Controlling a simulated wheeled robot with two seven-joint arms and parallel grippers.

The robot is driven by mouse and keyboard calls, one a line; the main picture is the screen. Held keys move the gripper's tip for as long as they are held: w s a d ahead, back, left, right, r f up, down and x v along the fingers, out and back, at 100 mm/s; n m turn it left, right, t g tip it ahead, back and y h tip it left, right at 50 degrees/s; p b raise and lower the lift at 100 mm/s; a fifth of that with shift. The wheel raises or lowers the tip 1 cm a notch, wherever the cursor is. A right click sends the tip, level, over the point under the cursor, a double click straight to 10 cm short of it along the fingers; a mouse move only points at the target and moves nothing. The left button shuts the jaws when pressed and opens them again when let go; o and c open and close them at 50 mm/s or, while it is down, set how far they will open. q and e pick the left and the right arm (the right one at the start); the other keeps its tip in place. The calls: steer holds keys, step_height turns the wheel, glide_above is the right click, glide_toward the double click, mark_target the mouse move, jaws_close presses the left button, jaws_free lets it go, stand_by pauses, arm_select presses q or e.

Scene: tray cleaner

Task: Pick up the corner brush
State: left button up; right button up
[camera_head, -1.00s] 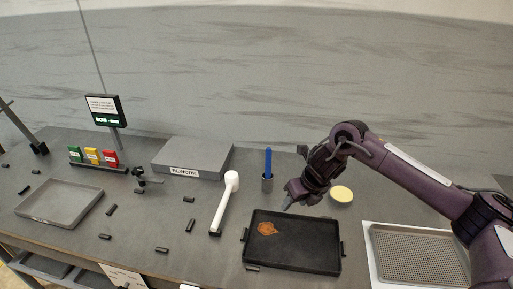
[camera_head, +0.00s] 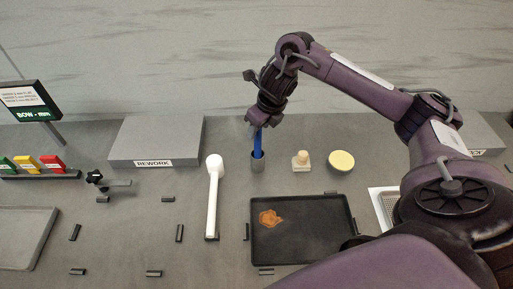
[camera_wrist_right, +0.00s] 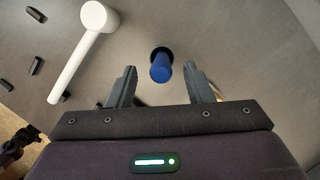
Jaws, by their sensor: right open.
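A blue upright handle (camera_head: 258,144), which I take for the corner brush, stands in a small grey cup (camera_head: 258,163) behind the black tray. Its bristles are hidden. My right gripper (camera_head: 262,120) is above it, pointing down, and overlaps its top in the head view. In the right wrist view the right gripper's jaws (camera_wrist_right: 159,72) are open, with the blue handle (camera_wrist_right: 160,70) end-on between the fingertips and gaps on both sides. I cannot tell how far down the fingers reach. My left gripper is not in view.
A white mallet-shaped tool (camera_head: 213,200) lies left of the cup. A wooden-looking stamp block (camera_head: 301,160) and a round yellow pad (camera_head: 341,161) are to its right. The black tray (camera_head: 320,248) with an orange-brown stain is in front. A grey REWORK block (camera_head: 155,139) stands behind left.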

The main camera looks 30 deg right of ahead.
mark_target(257, 135)
steer(key=p+x, duration=0.1)
steer(key=x, duration=0.4)
steer(key=shift+p, duration=0.4)
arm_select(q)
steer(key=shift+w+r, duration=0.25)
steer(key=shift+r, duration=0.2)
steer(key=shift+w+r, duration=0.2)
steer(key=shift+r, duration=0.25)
arm_select(e)
steer(key=shift+r, duration=0.1)
jaws_close()
